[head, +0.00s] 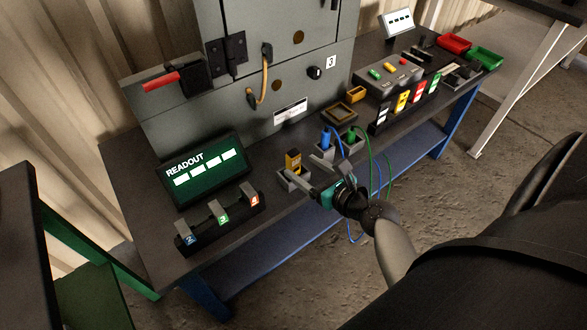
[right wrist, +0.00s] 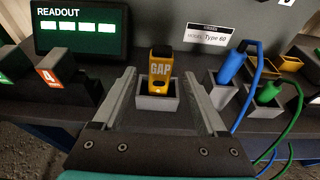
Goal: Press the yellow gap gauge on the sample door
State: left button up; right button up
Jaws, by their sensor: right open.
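The yellow gap gauge (head: 293,160), with a black top, stands upright in a small grey holder (head: 287,183) on the bench. In the right wrist view the gauge (right wrist: 160,70) shows the word GAP and sits in its holder (right wrist: 146,101) between my fingers. My right gripper (head: 307,178) is open, its fingers on either side of the holder, with no clear contact. The sample door cannot be told for certain; a grey cabinet (head: 225,112) with a hinge stands behind. My left gripper is not in view.
A readout screen (head: 205,170) and numbered blocks (head: 220,215) stand left of the gauge. Blue (head: 327,138) and green (head: 350,135) plugs with loose cables stand close on the right. Red (head: 454,43) and green (head: 485,59) trays lie at the bench's far end.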

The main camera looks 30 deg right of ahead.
aim_at(296, 163)
jog(key=x, duration=0.2)
jog(key=shift+w+f+b, duration=0.1)
jog(key=shift+w+b, duration=0.2)
jog(key=shift+b+x, duration=0.4)
jog(key=shift+x, duration=0.45)
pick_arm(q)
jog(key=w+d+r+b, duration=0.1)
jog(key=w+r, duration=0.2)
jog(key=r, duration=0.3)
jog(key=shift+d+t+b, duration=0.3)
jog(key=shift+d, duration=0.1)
pick_arm(e)
jog(key=shift+x, duration=1.85)
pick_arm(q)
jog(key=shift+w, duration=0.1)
pick_arm(e)
jog(key=shift+c, duration=0.2)
grip_shut()
